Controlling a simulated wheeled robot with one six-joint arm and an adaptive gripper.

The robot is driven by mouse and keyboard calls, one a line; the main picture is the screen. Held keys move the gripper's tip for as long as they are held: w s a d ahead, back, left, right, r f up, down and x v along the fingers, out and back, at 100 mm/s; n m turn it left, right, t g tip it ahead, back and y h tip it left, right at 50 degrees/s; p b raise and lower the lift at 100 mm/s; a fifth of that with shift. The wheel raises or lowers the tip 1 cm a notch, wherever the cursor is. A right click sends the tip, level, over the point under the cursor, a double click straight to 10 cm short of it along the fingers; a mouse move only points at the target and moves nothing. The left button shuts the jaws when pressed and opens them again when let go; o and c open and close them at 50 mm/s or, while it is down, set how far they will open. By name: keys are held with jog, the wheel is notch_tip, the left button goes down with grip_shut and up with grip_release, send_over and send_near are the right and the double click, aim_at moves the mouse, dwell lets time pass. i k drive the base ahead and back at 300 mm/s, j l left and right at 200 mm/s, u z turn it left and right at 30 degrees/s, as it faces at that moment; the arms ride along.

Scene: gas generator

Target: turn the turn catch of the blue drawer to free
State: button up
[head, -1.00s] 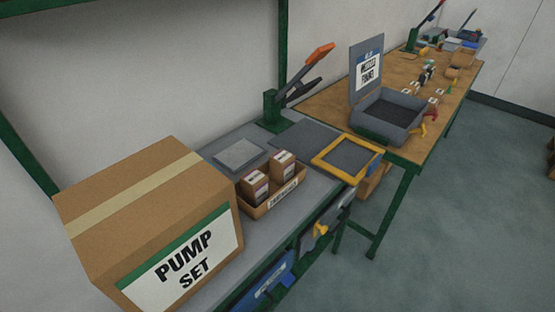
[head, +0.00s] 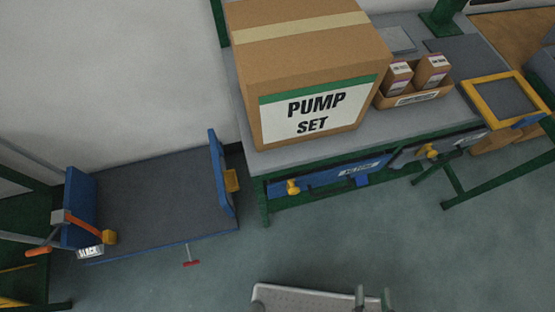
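The blue drawer (head: 335,175) is a long blue front with a white label under the bench's front edge. Its lettering is too small to read surely. A yellow turn catch (head: 293,187) sits at the left end of this front; its exact angle is hard to make out. Two short grey fingertips of my gripper (head: 373,298) show at the bottom edge, apart and with nothing between them. The rest of the gripper is cut off. It is well below the drawer in the picture and touches nothing visible.
A grey front with another yellow catch (head: 431,152) is to the right. The pump set box (head: 312,75) stands on the bench (head: 300,153). A blue-ended platform (head: 160,205) stands at the left. Grey floor (head: 400,235) before the drawer is clear.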

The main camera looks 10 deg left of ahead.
aim_at(292, 190)
jog(key=u, duration=0.5)
jog(key=k+l+u, duration=0.15)
jog(key=k+l, duration=0.15)
jog(key=k, duration=0.15)
jog(key=k+l+u, duration=0.1)
jog(key=k+l, duration=0.15)
jog(key=k, duration=0.2)
